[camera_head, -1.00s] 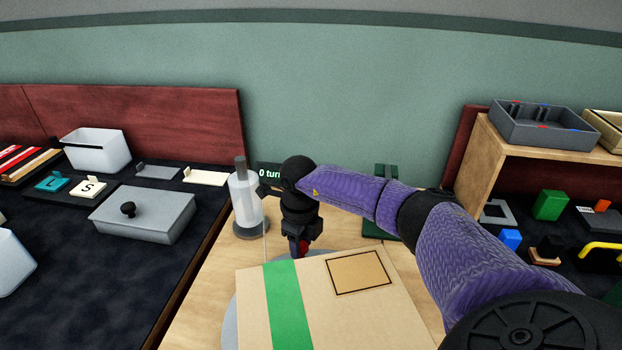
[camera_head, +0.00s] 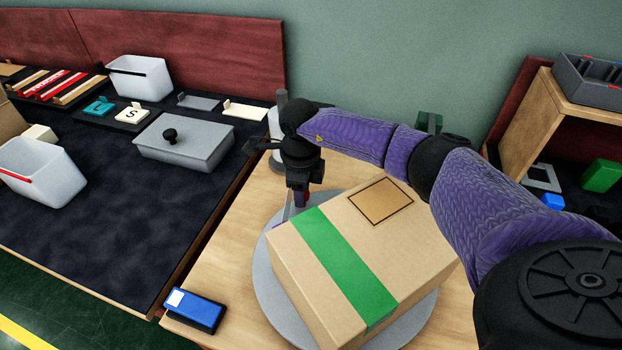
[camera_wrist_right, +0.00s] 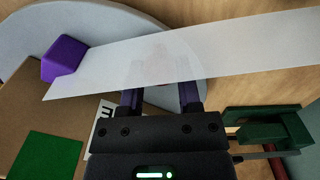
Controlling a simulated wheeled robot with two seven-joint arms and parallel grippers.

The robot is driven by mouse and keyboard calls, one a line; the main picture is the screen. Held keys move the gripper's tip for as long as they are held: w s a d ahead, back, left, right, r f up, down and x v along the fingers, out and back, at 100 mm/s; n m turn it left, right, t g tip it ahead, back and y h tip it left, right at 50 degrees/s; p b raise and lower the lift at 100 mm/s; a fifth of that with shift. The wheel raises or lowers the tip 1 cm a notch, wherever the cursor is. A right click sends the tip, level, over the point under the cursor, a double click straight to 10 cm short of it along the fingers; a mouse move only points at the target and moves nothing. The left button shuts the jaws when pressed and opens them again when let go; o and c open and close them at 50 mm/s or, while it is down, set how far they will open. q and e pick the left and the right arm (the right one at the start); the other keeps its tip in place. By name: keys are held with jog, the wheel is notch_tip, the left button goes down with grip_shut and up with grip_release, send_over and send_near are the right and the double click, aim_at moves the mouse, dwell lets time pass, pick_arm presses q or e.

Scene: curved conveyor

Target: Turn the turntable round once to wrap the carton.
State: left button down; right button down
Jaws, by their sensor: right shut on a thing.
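The brown carton (camera_head: 345,230) with a green stripe (camera_head: 345,265) lies on the grey round turntable (camera_head: 268,290). My right gripper (camera_head: 301,198) is at the turntable's far rim, beside the carton's back left corner. It is shut on a small red thing (camera_head: 307,197), mostly hidden by the fingers. In the right wrist view the fingers (camera_wrist_right: 160,97) reach behind a strip of clear film (camera_wrist_right: 235,45), which blurs their tips. A purple block (camera_wrist_right: 63,58) sits on the turntable by the carton and film. The film roll (camera_head: 275,122) stands behind my gripper, partly hidden. My left gripper is out of view.
A blue and white device (camera_head: 193,310) lies at the table's front left corner. A dark bench on the left holds a lidded grey box (camera_head: 185,143) and white bins (camera_head: 40,172). A wooden shelf (camera_head: 520,120) stands at the right. A green stand (camera_wrist_right: 265,125) is near the gripper.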

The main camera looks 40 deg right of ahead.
jog(key=shift+a+n, duration=0.5)
jog(key=shift+a, duration=0.2)
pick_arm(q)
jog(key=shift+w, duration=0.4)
pick_arm(e)
jog(key=shift+a+n, duration=0.4)
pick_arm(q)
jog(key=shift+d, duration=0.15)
pick_arm(e)
jog(key=shift+a, duration=0.1)
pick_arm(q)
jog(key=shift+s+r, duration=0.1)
pick_arm(e)
jog(key=shift+c, duration=1.5)
grip_release()
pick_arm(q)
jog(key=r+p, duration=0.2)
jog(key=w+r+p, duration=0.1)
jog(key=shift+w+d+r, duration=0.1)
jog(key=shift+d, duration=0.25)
pick_arm(e)
notch_tip(320, 180, up, 10)
pick_arm(q)
jog(key=shift+p, duration=0.35)
